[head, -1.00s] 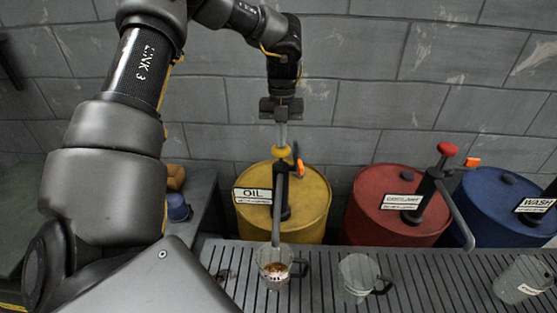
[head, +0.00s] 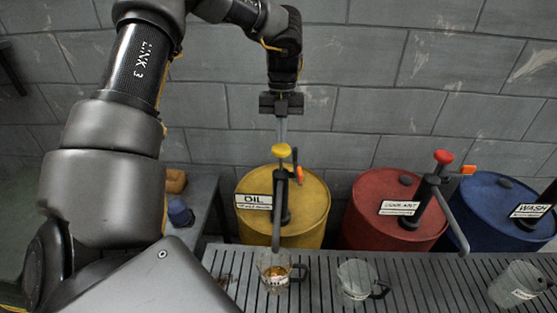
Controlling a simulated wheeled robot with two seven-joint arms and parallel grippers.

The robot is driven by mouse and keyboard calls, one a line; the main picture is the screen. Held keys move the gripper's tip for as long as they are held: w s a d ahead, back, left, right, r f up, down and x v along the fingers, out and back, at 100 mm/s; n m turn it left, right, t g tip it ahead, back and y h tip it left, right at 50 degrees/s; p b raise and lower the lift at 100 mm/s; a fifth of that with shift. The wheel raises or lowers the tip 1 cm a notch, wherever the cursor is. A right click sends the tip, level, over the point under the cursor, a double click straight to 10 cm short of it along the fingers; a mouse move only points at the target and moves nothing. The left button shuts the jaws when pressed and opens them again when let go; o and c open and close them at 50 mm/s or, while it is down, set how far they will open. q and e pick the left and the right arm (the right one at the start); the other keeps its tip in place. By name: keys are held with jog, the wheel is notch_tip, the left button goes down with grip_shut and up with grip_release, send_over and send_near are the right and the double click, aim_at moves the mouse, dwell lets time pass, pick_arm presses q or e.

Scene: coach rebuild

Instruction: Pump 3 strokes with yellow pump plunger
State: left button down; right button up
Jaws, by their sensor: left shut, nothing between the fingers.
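The yellow pump plunger (head: 281,151) tops the dark pump on the yellow drum (head: 311,205) labelled OIL. My left gripper (head: 282,139) is shut and empty, pointing straight down with its fingertips right above the plunger knob; I cannot tell whether they touch. The pump's grey spout (head: 277,230) points down over a clear mug (head: 270,261), which holds some amber liquid and stands on the slatted grate (head: 325,290). My right gripper is not in view.
A red drum (head: 365,215) labelled COOLANT with a red-knobbed pump and a blue drum (head: 480,200) labelled WASH stand to the right. Another clear mug (head: 354,278) stands on the grate, and a third (head: 513,284) at the far right. A block wall is behind.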

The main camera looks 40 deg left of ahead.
aim_at(281, 146)
pick_arm(q)
jog(key=shift+f, duration=0.1)
dwell(0.3)
jog(key=shift+w+a+b+x, duration=0.15)
jog(key=shift+b+x, duration=0.7)
jog(key=shift+x, duration=0.2)
jog(key=shift+w+a+b+x, duration=0.15)
jog(key=shift+w+b+x, duration=0.05)
jog(key=shift+b+x, duration=0.8)
jog(key=shift+w+a+b+x, duration=0.15)
jog(key=shift+b+x, duration=0.6)
jog(key=shift+x, duration=0.4)
jog(key=shift+s+f, duration=0.1)
jog(key=shift+f, duration=0.2)
jog(key=shift+d+r, duration=0.1)
jog(key=shift+s+d+p+v, duration=0.15)
jog(key=shift+s+p+v, duration=0.05)
jog(key=shift+p+v, duration=0.85)
jog(key=shift+s+d+p+v, duration=0.15)
jog(key=shift+p+v, duration=0.65)
jog(key=shift+v, duration=0.4)
jog(key=shift+s+d+p+v, duration=0.15)
jog(key=shift+s+p+v, duration=0.05)
jog(key=shift+p+v, duration=0.85)
jog(key=shift+w+r, duration=0.15)
jog(key=shift+r, duration=0.1)
jog(key=s+p+v, duration=0.1)
jog(key=p+v, duration=0.4)
jog(key=v, duration=0.1)
jog(key=shift+d, duration=0.4)
